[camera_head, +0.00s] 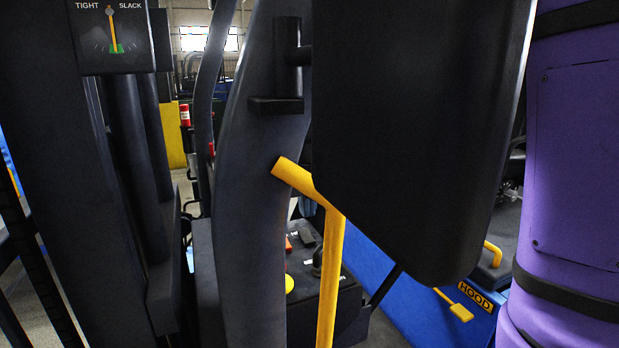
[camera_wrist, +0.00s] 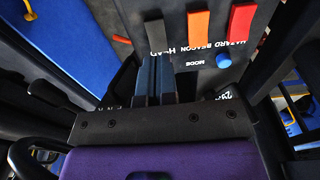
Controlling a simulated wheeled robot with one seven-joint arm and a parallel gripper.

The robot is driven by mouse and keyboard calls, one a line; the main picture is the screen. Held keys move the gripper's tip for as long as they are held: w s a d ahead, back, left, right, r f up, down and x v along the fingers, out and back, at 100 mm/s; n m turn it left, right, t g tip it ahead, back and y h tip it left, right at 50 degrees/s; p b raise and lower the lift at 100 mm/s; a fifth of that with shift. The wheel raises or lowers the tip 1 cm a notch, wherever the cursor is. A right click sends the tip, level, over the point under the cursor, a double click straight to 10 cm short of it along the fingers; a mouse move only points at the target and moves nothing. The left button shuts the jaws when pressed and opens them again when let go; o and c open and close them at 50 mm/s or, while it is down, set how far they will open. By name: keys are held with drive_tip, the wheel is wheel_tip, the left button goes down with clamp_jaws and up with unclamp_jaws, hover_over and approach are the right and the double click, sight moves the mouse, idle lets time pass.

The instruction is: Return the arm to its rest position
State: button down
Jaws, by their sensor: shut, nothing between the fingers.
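My gripper (camera_wrist: 156,68) shows in the wrist view as two blue-grey fingers side by side, shut with nothing between them. The fingers point toward a dark switch panel (camera_wrist: 262,72). Whether they touch it is hard to tell. My purple arm (camera_head: 575,160) stands upright along the right edge of the head view. My gripper does not show in the head view.
The panel carries grey, orange (camera_wrist: 199,33) and red (camera_wrist: 240,22) levers and a blue button (camera_wrist: 223,61). In the head view, a black slab (camera_head: 420,130) fills the centre, near a yellow bar (camera_head: 331,270), dark post (camera_head: 255,200) and blue hood (camera_head: 400,290).

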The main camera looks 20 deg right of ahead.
wheel_tip(320, 180, up, 7)
drive_tip(key=s+d+r+t, duration=0.1)
drive_tip(key=s+d+t, duration=0.1)
drive_tip(key=s, duration=1)
drive_tip(key=s+d+r+t, duration=0.1)
drive_tip(key=s+d, duration=0.4)
drive_tip(key=s, duration=0.7)
drive_tip(key=shift+t, duration=0.7)
idle(0.3)
